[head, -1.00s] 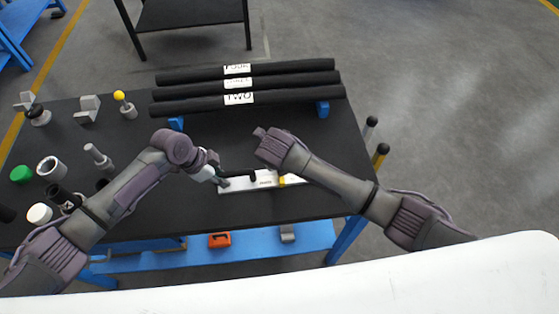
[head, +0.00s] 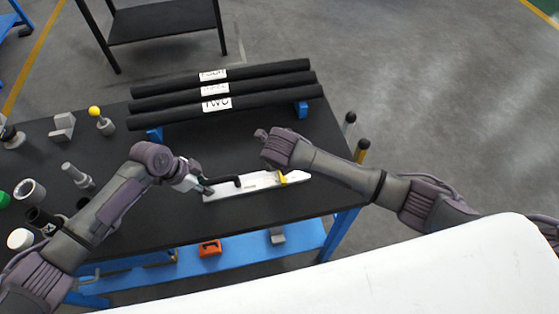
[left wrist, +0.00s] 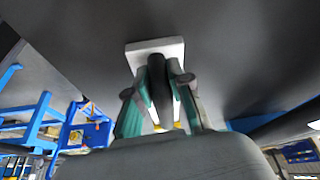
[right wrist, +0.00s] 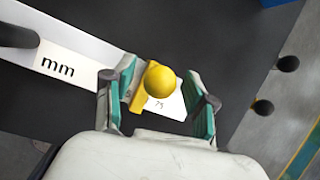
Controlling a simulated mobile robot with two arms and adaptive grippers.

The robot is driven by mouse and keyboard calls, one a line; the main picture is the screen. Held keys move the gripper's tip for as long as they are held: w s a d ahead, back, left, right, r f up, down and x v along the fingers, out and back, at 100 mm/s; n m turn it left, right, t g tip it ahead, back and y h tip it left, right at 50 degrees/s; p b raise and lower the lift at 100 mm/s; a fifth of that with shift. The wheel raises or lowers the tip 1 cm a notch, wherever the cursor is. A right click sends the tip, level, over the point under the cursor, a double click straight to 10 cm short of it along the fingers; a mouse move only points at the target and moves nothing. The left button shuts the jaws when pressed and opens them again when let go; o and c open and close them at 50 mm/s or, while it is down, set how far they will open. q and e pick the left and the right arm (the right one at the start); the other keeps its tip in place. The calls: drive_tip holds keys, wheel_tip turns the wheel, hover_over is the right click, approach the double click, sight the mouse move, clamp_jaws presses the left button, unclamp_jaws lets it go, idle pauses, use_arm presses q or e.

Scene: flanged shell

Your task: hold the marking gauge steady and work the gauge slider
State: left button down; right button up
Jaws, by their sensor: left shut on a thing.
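The marking gauge (head: 225,192) is a long white bar lying on the black table, with a black handle near its left part and an "mm" mark. Its white end also shows in the left wrist view (left wrist: 140,52). My left gripper (head: 203,188) is shut on a black upright grip (left wrist: 156,75) at the gauge's left end. The yellow gauge slider (head: 283,178) sits across the bar near its right end, with a round knob (right wrist: 160,80). My right gripper (right wrist: 158,92) is open, one finger on each side of the slider; contact is unclear.
Three labelled black tubes (head: 230,92) lie on blue supports behind the gauge. Cylinders and small blocks (head: 62,126) crowd the table's left. Two upright rods (head: 360,150) stand off the right edge. A blue lower shelf (head: 180,268) holds an orange item (head: 210,249).

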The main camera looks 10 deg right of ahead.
use_arm(q)
drive_tip(key=shift+a+f, duration=0.1)
use_arm(e)
drive_tip(key=shift+r, duration=0.1)
drive_tip(key=v, duration=1.2)
use_arm(q)
drive_tip(key=c, duration=1)
unclamp_jaws()
